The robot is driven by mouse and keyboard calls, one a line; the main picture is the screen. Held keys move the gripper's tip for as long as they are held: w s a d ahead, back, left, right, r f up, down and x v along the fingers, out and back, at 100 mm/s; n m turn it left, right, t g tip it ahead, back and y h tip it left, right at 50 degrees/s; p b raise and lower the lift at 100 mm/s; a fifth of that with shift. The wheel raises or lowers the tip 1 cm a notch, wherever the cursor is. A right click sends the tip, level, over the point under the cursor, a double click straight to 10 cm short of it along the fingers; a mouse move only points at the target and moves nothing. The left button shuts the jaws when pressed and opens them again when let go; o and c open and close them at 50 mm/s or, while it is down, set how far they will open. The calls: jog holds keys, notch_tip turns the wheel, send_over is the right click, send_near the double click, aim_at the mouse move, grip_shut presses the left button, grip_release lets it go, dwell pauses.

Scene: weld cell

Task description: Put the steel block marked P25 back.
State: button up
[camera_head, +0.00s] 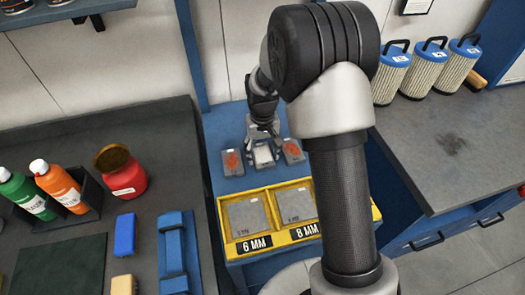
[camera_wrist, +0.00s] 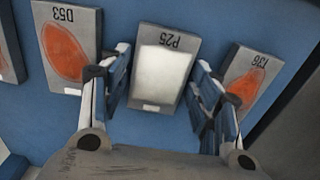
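The steel block marked P25 (camera_wrist: 165,72) has a pale, whitish face and stands in a row between two blocks with orange-red patches. In the head view it shows as a light block (camera_head: 264,156) on the blue surface. My gripper (camera_wrist: 158,88) is directly over it, with one finger on each side. Narrow gaps seem to show between the fingers and the block's sides, so the gripper looks open. In the head view my gripper (camera_head: 262,140) partly covers the block's far end. Whether the block rests fully on the surface is hard to tell.
Block D53 (camera_wrist: 66,48) and another orange-patched block (camera_wrist: 246,85), label partly unclear, flank P25 closely. A yellow tray (camera_head: 222,222) with steel plates labelled 6 MM and 8 MM lies in front. A red jar (camera_head: 122,177) stands on the left bench; filter cartridges (camera_head: 425,68) stand right.

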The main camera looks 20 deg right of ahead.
aim_at(263, 155)
jog(key=shift+o, duration=1)
notch_tip(263, 155, up, 12)
jog(key=r+p, duration=0.1)
jog(key=p, duration=0.3)
jog(key=s+r+t, duration=0.2)
jog(key=s+r, duration=1)
jog(key=s+r+t, duration=0.2)
jog(key=s, duration=1.3)
jog(key=shift+s+r+t, duration=0.2)
jog(key=shift+s+t, duration=0.1)
jog(key=shift+s, duration=0.1)
